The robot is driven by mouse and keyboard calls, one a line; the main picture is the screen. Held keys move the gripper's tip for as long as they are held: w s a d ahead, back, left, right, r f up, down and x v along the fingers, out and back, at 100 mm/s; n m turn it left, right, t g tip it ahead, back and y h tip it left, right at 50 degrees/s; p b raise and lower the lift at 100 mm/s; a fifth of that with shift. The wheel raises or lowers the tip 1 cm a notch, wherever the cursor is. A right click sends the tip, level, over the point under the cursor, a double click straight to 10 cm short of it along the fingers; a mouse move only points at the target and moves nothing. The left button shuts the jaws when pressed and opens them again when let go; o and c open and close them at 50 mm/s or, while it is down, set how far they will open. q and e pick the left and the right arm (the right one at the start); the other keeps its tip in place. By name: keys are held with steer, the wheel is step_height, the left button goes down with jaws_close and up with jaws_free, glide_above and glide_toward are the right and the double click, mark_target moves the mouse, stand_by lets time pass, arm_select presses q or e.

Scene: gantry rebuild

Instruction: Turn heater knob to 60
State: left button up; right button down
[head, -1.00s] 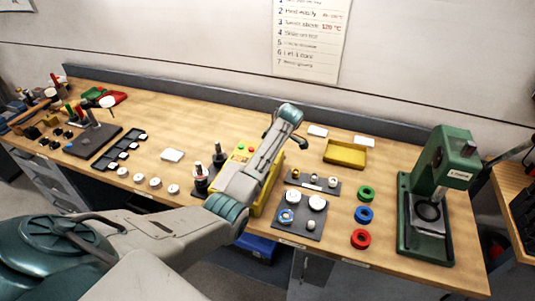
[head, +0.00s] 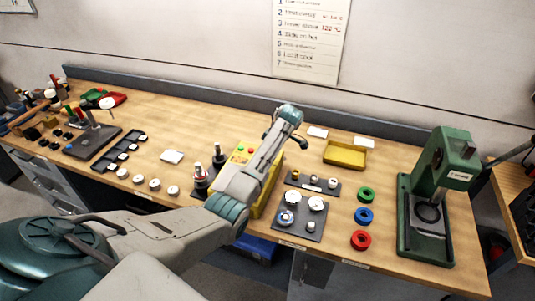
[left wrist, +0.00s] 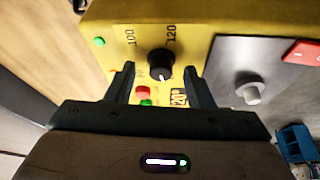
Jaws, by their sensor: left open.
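The yellow heater box (head: 240,154) stands on the bench, partly hidden behind my left arm in the head view. In the left wrist view its yellow panel (left wrist: 205,20) carries a round black knob (left wrist: 160,66) with a white pointer mark toward the bottom of the picture. Labels 100 and 120 show above the knob; other dial marks are partly hidden. My left gripper (left wrist: 161,88) is open, with one finger on each side of the knob's lower part and gaps visible. My right gripper is not in view.
The panel also has a green button (left wrist: 99,41), a red button (left wrist: 143,92) and a small display (left wrist: 178,98). A green press (head: 440,180) and a yellow tray (head: 345,154) stand on the bench.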

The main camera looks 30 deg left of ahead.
arm_select(q)
steer(key=b+v, duration=0.3)
steer(key=v, duration=0.3)
steer(key=shift+d+r, duration=0.2)
steer(key=shift+r, duration=0.1)
steer(key=p+v, duration=0.2)
steer(key=v, duration=0.2)
steer(key=shift+s+a+r, duration=0.1)
steer(key=shift+r, duration=0.05)
